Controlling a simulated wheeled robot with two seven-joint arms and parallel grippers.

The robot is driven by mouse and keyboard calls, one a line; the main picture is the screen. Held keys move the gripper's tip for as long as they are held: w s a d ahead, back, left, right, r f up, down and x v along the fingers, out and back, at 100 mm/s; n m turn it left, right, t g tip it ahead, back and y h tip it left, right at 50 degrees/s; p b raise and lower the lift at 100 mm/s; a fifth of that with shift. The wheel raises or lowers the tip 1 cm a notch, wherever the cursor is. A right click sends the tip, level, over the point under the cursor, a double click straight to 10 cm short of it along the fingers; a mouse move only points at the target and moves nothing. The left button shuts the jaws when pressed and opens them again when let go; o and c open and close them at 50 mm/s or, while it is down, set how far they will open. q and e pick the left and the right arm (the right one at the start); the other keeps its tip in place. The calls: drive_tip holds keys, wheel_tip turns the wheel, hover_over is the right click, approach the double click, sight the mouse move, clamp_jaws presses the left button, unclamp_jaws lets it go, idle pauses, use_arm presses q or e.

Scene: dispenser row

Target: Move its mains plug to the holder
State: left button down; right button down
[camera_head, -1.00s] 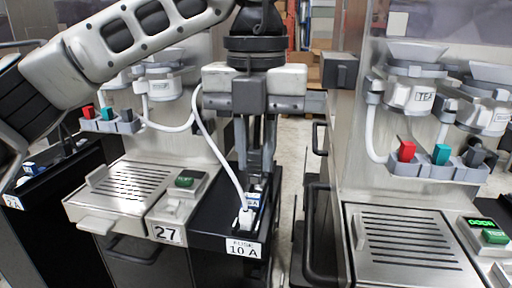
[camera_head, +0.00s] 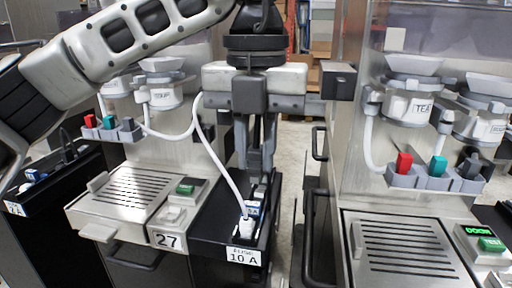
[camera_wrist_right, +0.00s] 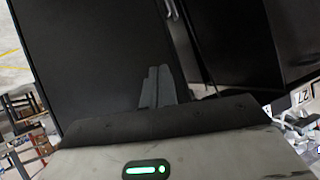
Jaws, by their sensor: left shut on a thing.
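My left gripper (camera_head: 258,172) hangs over the black tray (camera_head: 205,228) labelled "FUSE 10 A", fingers down. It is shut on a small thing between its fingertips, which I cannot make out. A white plug (camera_head: 246,228) with a white cable (camera_head: 217,158) sits at the tray's front, below and in front of the fingertips. The cable loops up and left toward dispenser 27. A blue-and-white piece (camera_head: 254,208) stands just behind the plug. My right gripper (camera_wrist_right: 157,87) shows only in the right wrist view, its grey fingers together, with nothing seen between them.
Dispenser 27 (camera_head: 130,190) with a grated drip tray stands left of the black tray. Another dispenser (camera_head: 410,250) with red, teal and dark switches stands right. A narrow gap with black handles (camera_head: 318,225) lies between. Another black tray (camera_head: 45,180) is far left.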

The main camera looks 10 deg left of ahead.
sight(256, 148)
use_arm(q)
drive_tip(key=shift+r, duration=0.15)
idle(0.3)
drive_tip(key=shift+r+p, duration=1.3)
drive_tip(key=shift+r, duration=0.2)
drive_tip(key=shift+f, duration=0.15)
